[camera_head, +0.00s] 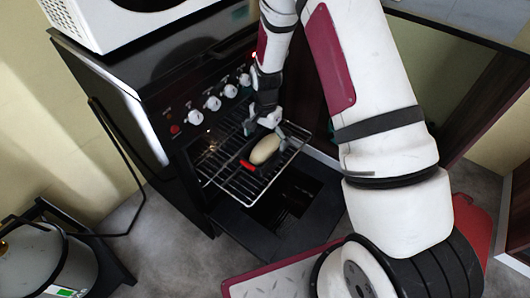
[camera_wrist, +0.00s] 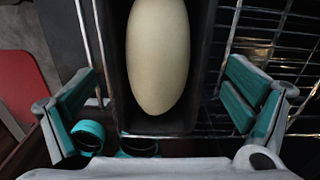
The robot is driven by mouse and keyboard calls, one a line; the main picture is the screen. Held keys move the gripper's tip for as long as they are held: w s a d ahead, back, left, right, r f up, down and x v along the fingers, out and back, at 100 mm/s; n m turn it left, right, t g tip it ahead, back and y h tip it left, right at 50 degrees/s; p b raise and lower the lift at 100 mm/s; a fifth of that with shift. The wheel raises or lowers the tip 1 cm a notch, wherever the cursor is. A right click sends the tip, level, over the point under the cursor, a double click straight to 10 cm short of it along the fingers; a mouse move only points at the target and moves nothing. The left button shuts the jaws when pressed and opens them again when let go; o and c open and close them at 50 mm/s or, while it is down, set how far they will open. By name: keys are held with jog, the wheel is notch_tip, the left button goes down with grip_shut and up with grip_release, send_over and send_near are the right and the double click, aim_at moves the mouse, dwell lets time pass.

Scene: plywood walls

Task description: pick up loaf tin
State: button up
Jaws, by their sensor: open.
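The loaf tin (camera_wrist: 113,75) is a dark, narrow tin with a pale, smooth loaf (camera_wrist: 158,55) in it. It sits on the pulled-out wire rack (camera_head: 228,187) of the oven, where the loaf (camera_head: 265,149) also shows in the head view. My gripper (camera_wrist: 165,105) is open, with one teal-padded finger on each side of the tin's near end in the wrist view. Gaps show between the fingers and the tin walls. In the head view my gripper (camera_head: 267,127) is just behind the loaf and hides part of the tin.
The oven (camera_head: 150,105) stands open, its door (camera_head: 290,225) folded down below the rack. A white appliance (camera_head: 110,22) sits on the stove top. A red piece (camera_head: 248,165) shows beside the loaf. Grey floor (camera_head: 165,250) is clear between.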

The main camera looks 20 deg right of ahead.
aim_at(265, 150)
jog(key=shift+s+a+f+b, duration=0.15)
jog(key=shift+f+b, duration=0.25)
jog(key=shift+f, duration=0.95)
jog(key=shift+s+d+f+b, duration=0.1)
jog(key=shift+f+b, duration=0.3)
jog(key=shift+f, duration=0.9)
jog(key=c, duration=1.4)
